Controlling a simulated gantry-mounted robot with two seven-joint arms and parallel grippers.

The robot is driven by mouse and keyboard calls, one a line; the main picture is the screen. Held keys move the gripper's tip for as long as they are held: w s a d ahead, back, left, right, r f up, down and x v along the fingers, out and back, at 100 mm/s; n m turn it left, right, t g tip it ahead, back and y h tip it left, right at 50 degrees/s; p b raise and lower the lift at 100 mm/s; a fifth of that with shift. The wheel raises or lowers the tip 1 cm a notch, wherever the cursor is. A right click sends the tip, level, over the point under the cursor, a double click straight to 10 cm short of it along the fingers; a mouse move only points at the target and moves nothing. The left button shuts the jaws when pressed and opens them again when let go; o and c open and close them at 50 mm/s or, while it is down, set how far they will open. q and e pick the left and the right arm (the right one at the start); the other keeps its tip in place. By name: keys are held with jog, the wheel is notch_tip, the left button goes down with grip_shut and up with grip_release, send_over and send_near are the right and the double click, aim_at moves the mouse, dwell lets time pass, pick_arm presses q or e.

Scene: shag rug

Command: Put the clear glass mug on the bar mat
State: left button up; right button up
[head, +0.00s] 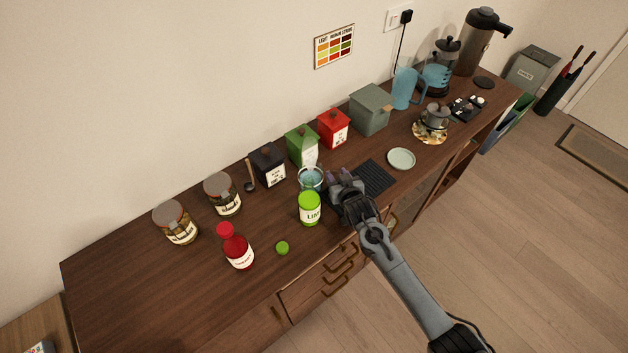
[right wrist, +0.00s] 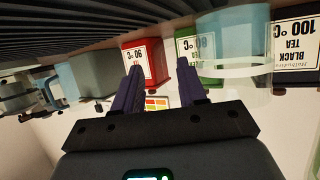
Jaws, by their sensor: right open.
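The clear glass mug (head: 311,178) stands on the wooden counter behind the lime bottle, just left of my right gripper. It also shows in the right wrist view as a see-through shape (right wrist: 235,45), to the right of the fingers and not between them. The black ribbed bar mat (head: 376,178) lies flat and bare on the counter, just right of the gripper; its ribs fill the upper left of the right wrist view (right wrist: 70,27). My right gripper (head: 341,177) is open and empty between mug and mat, low over the counter (right wrist: 160,82). My left gripper is not in view.
Black (head: 267,165), green (head: 302,146) and red (head: 333,129) tea tins stand behind. A pale saucer (head: 401,159) lies right of the mat.

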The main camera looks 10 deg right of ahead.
jog(key=shift+w+f, duration=0.25)
jog(key=shift+w, duration=0.2)
grip_shut()
jog(key=shift+r, duration=0.1)
